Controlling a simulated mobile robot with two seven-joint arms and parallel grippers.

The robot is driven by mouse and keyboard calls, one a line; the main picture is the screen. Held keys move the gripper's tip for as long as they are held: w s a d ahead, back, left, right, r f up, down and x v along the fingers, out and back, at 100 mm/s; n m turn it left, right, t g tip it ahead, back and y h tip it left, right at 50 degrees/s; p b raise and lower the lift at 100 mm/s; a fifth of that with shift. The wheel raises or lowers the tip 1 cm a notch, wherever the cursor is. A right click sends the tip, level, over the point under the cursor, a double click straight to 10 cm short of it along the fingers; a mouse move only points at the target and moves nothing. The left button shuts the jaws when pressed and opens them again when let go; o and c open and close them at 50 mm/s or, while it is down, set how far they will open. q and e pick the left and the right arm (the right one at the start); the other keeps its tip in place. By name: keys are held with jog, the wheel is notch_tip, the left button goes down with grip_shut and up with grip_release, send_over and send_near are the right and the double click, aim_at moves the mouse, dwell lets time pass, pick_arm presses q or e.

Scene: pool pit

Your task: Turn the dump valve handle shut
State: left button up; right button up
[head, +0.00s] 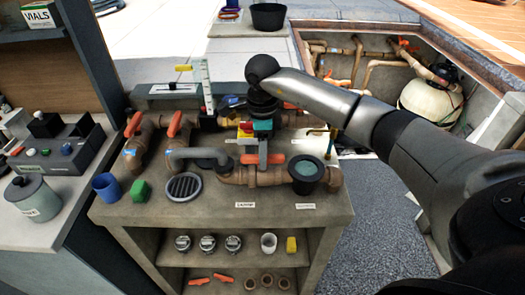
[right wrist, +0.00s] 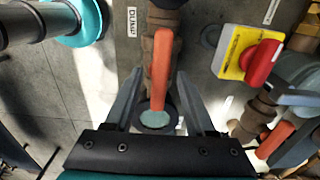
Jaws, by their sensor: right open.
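The dump valve handle (head: 263,148) is a long orange lever on brown pipework on the bench. It shows closely in the right wrist view (right wrist: 163,62), beside a white label reading DUMP. My right gripper (head: 263,159) is open, with its grey fingers on either side of the handle. In the right wrist view the gripper (right wrist: 160,80) has the orange lever running between its fingers, with gaps on both sides. I cannot tell how deep the lever sits between them. My left gripper is not in view.
Other orange handles (head: 175,124) stand on pipes to the left. A blue cup (head: 106,186) is near the bench's left end.

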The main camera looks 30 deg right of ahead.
grip_shut()
dwell(0.4)
